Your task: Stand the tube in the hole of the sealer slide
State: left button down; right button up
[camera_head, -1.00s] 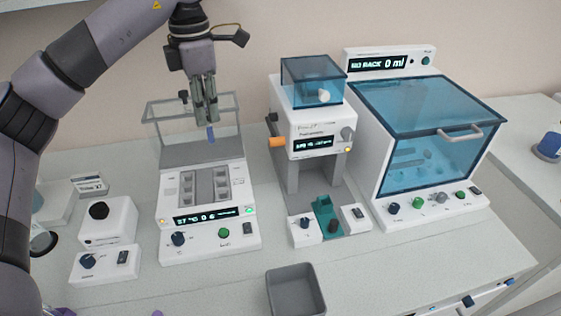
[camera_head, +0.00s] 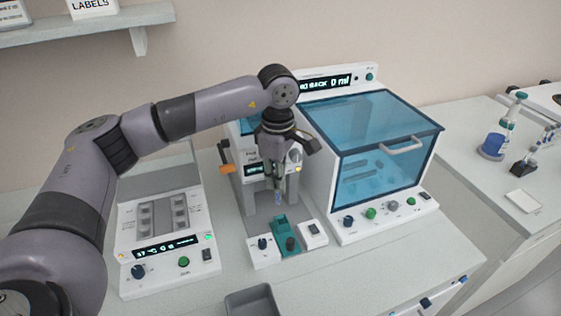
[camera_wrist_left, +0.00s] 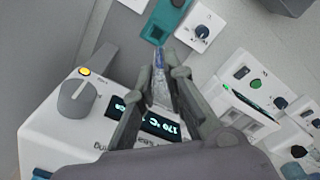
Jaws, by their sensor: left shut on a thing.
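My left gripper (camera_head: 273,184) is shut on the tube (camera_head: 277,197), a small blue-tipped piece hanging below the fingers. In the left wrist view the tube (camera_wrist_left: 159,62) sits between the fingertips (camera_wrist_left: 160,85). The gripper is in front of the sealer (camera_head: 250,185), a white machine with a small display and an orange handle. The teal sealer slide (camera_head: 281,227) lies low between two white control blocks, with a dark knob on it. The tube is above the slide and apart from it. The slide (camera_wrist_left: 162,22) also shows in the left wrist view; its hole cannot be made out clearly. My right gripper is not in view.
A blue-lidded machine (camera_head: 385,145) stands close on the right. A white heater block (camera_head: 165,235) with a display is on the left. A grey bin (camera_head: 252,302) stands at the front edge. My left arm covers part of the left side.

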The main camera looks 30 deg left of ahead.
pick_arm(q)
jog(key=shift+w+d+f+b, duration=0.15)
jog(key=shift+f+b, duration=0.2)
jog(key=shift+f, duration=0.2)
jog(key=shift+w+d+f+b, duration=0.1)
jog(key=shift+f+b, duration=0.25)
jog(key=shift+f, duration=0.2)
jog(key=shift+f+b, duration=0.65)
jog(key=shift+f, duration=0.15)
jog(key=shift+f+b, duration=0.65)
jog(key=shift+f, duration=0.1)
jog(key=shift+f, duration=0.1)
jog(key=shift+d+f+b, duration=0.1)
jog(key=shift+f+b, duration=0.05)
jog(key=shift+b, duration=0.35)
